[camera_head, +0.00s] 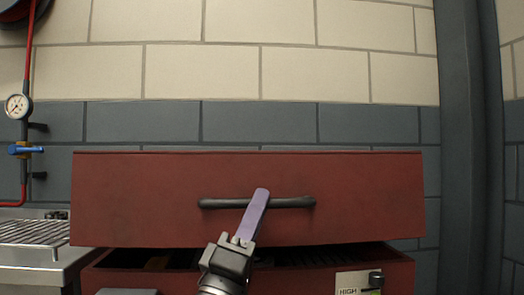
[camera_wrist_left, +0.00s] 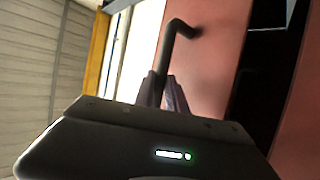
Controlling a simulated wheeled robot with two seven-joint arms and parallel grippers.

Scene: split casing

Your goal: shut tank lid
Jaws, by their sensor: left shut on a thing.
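The red tank lid (camera_head: 150,200) stands partly raised, with its broad face toward me. A dark gap shows between its lower edge and the red tank body (camera_head: 220,285). A black bar handle (camera_head: 220,203) runs across the lid's face. My left gripper (camera_head: 259,198) is shut on the handle, its purple finger crossing the bar near the middle. In the left wrist view, my left gripper (camera_wrist_left: 166,82) has its fingers close together at the black handle (camera_wrist_left: 178,35), beside the red lid (camera_wrist_left: 205,60). The grip itself is partly hidden there. My right gripper is in neither view.
A metal rack (camera_head: 35,232) on a steel unit stands at the left. A pressure gauge (camera_head: 17,106), a blue valve handle (camera_head: 25,150) and a red hose (camera_head: 28,50) are on the left wall. A control plate marked HIGH (camera_head: 352,282) is on the tank's front right.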

